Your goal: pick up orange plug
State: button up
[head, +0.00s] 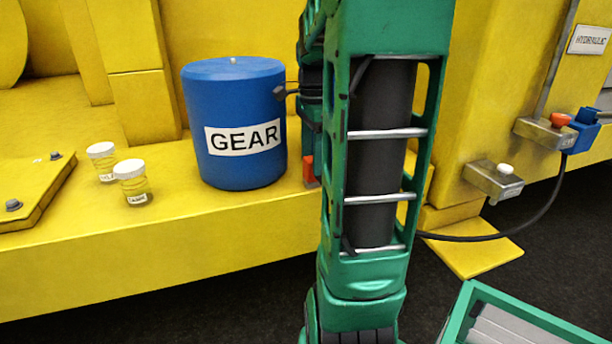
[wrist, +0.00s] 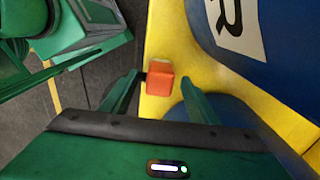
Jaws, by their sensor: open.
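The orange plug (wrist: 160,82) is a small red-orange block with a pale top edge. In the wrist view it lies between the tips of my gripper (wrist: 160,85), whose green fingers are spread apart, with visible gaps on both sides. It appears over the edge of the yellow ledge. In the head view, a red-orange block (head: 309,170) at the left edge of my arm, right of the blue drum, appears to be the same plug. My gripper's fingers are hidden behind my arm there.
A blue drum (head: 232,85) labelled GEAR stands close by on the yellow ledge (head: 225,225). Two small jars (head: 132,188) (head: 105,170) stand to its left. At right, metal brackets hold an orange knob (head: 562,120), a blue connector (head: 584,130) and a white knob (head: 505,168); a black cable hangs below.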

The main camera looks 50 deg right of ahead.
aim_at(311, 171)
notch_tip(311, 171, down, 5)
jog(key=shift+w+r, duration=0.1)
jog(key=shift+c, duration=0.6)
jog(key=shift+d, duration=0.1)
grip_shut()
jog(key=shift+r, duration=0.1)
